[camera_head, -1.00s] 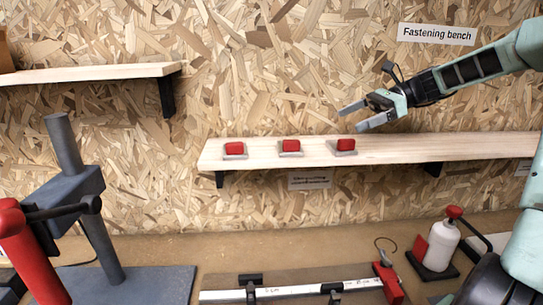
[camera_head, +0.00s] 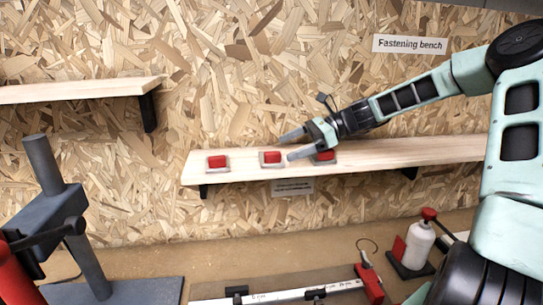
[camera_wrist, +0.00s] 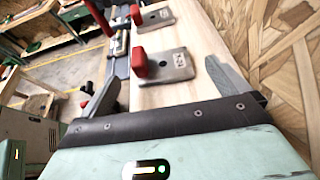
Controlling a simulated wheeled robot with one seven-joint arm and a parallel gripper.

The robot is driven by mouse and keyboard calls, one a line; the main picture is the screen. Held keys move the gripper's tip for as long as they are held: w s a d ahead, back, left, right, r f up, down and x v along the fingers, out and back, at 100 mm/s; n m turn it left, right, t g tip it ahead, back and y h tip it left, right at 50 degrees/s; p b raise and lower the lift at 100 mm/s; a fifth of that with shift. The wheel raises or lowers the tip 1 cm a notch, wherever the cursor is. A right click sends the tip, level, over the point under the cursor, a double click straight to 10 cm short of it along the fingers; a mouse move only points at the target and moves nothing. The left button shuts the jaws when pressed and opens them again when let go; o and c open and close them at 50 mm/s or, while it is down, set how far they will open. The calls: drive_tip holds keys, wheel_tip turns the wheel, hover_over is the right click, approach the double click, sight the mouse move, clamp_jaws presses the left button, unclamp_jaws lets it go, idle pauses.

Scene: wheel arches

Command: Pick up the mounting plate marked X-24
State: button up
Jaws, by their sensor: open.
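Three small grey plates, each with a red block, sit in a row on the wooden shelf (camera_head: 420,154): a left plate (camera_head: 226,166), a middle plate (camera_head: 281,163) and a right plate (camera_head: 333,159). My gripper (camera_head: 287,147) is open and empty, its fingers pointing left near the middle plate; it partly hides the right plate. In the wrist view, a nearer plate (camera_wrist: 178,66) shows ahead between the fingers, with a farther plate (camera_wrist: 156,20) beyond it. Both carry dark markings too small to read surely, so I cannot tell which is X-24.
A small label (camera_head: 293,187) hangs under the shelf edge, and a "Fastening bench" sign (camera_head: 409,44) is on the chipboard wall. Below are a red-topped white bottle (camera_head: 418,244) and a dark press-like stand (camera_head: 48,230) at left. Another shelf (camera_head: 80,91) is upper left.

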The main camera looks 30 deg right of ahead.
sight(262, 158)
drive_tip(key=p+x, duration=0.1)
drive_tip(key=x, duration=0.2)
drive_tip(key=shift+w+a+p, duration=0.25)
drive_tip(key=shift+a+p, duration=0.05)
drive_tip(key=shift+p, duration=0.1)
drive_tip(key=shift+w+a+f, duration=0.15)
drive_tip(key=shift+a+f, duration=0.1)
drive_tip(key=shift+f, duration=0.1)
drive_tip(key=c, duration=1.1)
drive_tip(key=shift+r, duration=0.15)
